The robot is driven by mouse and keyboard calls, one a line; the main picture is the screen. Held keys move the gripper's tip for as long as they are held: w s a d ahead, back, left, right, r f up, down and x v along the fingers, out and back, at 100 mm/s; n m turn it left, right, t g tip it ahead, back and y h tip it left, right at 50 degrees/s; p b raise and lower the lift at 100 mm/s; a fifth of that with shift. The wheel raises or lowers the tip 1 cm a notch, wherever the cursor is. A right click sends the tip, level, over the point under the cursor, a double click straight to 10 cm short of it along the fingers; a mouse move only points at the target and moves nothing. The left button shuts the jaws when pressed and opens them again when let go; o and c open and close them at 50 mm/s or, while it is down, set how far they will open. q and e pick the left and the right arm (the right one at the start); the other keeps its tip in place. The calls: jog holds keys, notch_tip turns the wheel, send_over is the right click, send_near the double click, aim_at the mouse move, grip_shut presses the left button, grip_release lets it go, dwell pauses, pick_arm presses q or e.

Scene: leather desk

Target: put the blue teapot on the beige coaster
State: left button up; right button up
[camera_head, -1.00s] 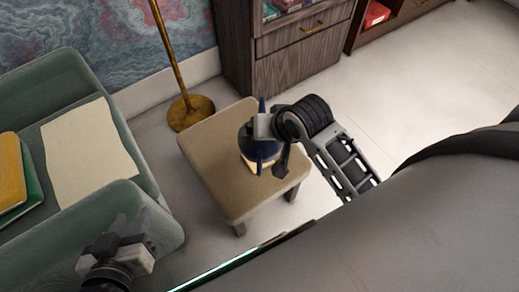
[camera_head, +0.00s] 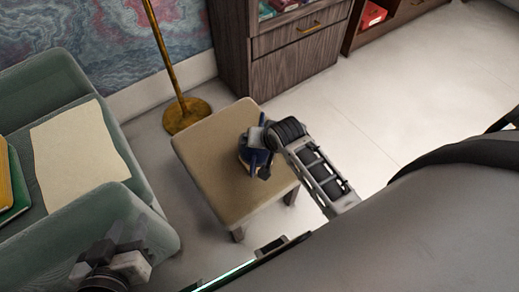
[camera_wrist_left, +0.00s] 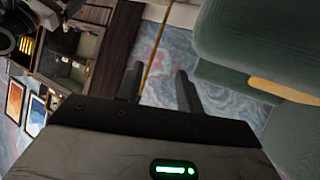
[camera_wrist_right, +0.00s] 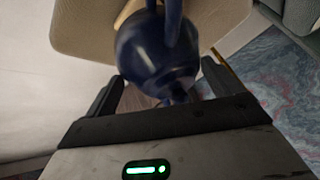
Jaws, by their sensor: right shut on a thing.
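The dark blue teapot (camera_head: 251,158) is over the tan square stool top (camera_head: 212,170). My right gripper (camera_head: 257,137) is shut on it from above. In the right wrist view the glossy teapot (camera_wrist_right: 155,55) fills the space between the two fingers (camera_wrist_right: 160,88), with part of the stool behind it. I cannot tell whether the teapot touches the surface. No beige coaster shows apart from the stool top; the teapot and gripper hide the spot below. My left gripper (camera_head: 112,262) is low at the left, away from the stool. Its spread fingers (camera_wrist_left: 160,85) are empty.
A green armchair (camera_head: 150,215) stands left, with a cream sheet (camera_head: 80,150) and yellow and green books (camera_head: 12,190) on it. A brass lamp stand (camera_head: 187,115) is behind the stool. A wooden cabinet (camera_head: 300,60) stands at the back. Floor to the right is clear.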

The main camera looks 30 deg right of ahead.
jog(key=shift+w+x, duration=0.2)
jog(key=shift+x, duration=0.75)
jog(key=shift+w+f+b, duration=0.2)
jog(key=shift+w+b, duration=0.05)
jog(key=shift+b, duration=0.15)
notch_tip(320, 180, down, 2)
jog(key=shift+f+b, duration=0.2)
jog(key=shift+b, duration=0.25)
jog(key=shift+f, duration=0.35)
pick_arm(q)
jog(key=shift+g, duration=0.6)
jog(key=f, duration=0.3)
jog(key=d+f, duration=0.1)
jog(key=f, duration=0.1)
jog(key=shift+w, duration=0.35)
